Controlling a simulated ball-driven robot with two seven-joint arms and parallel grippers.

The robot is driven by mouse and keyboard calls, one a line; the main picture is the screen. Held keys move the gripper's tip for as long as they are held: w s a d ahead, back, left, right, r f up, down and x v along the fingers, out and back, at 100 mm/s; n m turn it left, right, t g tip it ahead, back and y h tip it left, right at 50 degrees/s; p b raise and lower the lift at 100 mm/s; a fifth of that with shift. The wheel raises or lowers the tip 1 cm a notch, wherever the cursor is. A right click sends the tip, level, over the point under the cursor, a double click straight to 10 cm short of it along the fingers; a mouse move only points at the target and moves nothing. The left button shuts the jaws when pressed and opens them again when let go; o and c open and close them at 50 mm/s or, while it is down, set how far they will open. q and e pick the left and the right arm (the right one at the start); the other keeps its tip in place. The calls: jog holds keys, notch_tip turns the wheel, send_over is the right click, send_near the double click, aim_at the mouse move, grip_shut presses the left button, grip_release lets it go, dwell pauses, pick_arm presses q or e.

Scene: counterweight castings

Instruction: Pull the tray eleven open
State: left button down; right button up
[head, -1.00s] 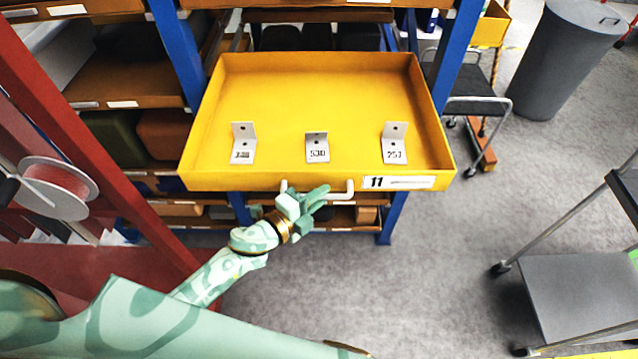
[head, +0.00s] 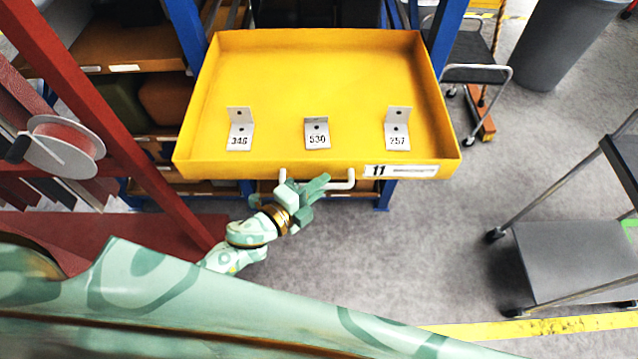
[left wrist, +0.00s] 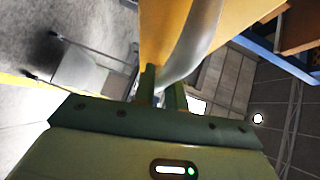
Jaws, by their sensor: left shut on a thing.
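The yellow tray eleven (head: 320,75) stands well out of the blue-posted rack in the head view, its front marked with an "11" label (head: 400,171). Its pale handle (head: 343,180) runs along the lower front edge. My left gripper (head: 305,188) is at the left part of this handle and shut on it. In the left wrist view the two fingers (left wrist: 162,92) close at the curved handle (left wrist: 190,55). My right gripper is not in view. Three angle brackets with number tags, 346 (head: 240,130), 530 (head: 317,133) and 257 (head: 397,128), stand in the tray.
A red post (head: 100,115) with a cable reel (head: 62,147) stands at the left. A grey trolley (head: 575,255) stands at the right, and a grey bin (head: 570,40) is behind it. The floor (head: 420,240) between tray and trolley is clear.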

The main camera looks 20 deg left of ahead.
pick_arm(q)
jog(key=c, duration=1.5)
grip_release()
jog(key=shift+w, duration=0.1)
jog(key=shift+o, duration=0.2)
jog(key=shift+a, duration=0.1)
jog(key=b+v, duration=0.2)
jog(key=v, duration=1.4)
jog(key=shift+s, duration=0.25)
